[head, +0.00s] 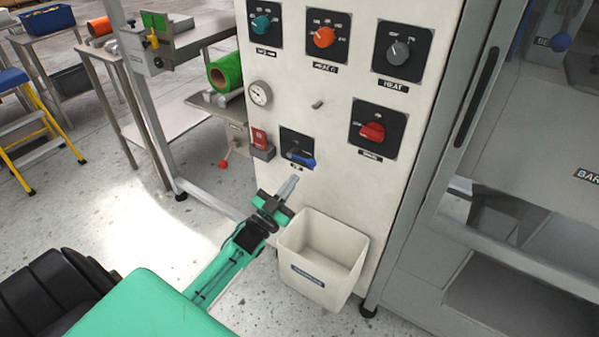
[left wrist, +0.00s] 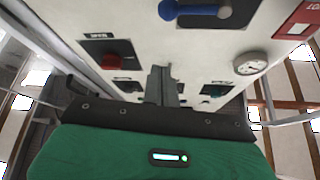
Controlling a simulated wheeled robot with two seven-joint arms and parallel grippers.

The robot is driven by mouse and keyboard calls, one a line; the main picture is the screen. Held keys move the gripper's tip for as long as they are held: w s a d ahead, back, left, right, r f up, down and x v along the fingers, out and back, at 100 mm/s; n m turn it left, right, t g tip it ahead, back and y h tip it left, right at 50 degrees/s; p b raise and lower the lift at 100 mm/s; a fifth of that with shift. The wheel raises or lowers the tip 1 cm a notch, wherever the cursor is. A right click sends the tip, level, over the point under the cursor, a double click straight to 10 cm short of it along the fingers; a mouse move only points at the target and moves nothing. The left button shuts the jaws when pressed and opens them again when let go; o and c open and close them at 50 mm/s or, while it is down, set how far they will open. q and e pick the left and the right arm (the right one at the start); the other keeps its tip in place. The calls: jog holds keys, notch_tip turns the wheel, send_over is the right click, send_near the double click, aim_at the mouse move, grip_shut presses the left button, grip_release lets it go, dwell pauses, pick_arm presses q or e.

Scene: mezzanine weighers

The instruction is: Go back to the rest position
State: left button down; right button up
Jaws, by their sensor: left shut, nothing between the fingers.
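My left gripper (head: 288,187) is in front of the white control panel (head: 325,190), just below the blue-handled switch (head: 301,158) and left above the white bin. Its fingers are together and hold nothing. In the left wrist view the closed fingers (left wrist: 161,85) show in the middle, with the panel behind them. The blue handle (left wrist: 200,11) shows at the top of that view, apart from the fingers. My right gripper is in neither view.
An empty white bin (head: 301,286) hangs low on the panel, close to my left gripper. Several knobs, including a red one (head: 372,131), and a gauge (head: 260,94) sit above. A grey machine (head: 440,240) stands right. Open floor (head: 130,225) lies left.

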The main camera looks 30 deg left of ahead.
pick_arm(q)
jog(key=shift+s+a+f, duration=0.1)
jog(key=shift+s+f, duration=0.2)
jog(key=shift+s, duration=0.25)
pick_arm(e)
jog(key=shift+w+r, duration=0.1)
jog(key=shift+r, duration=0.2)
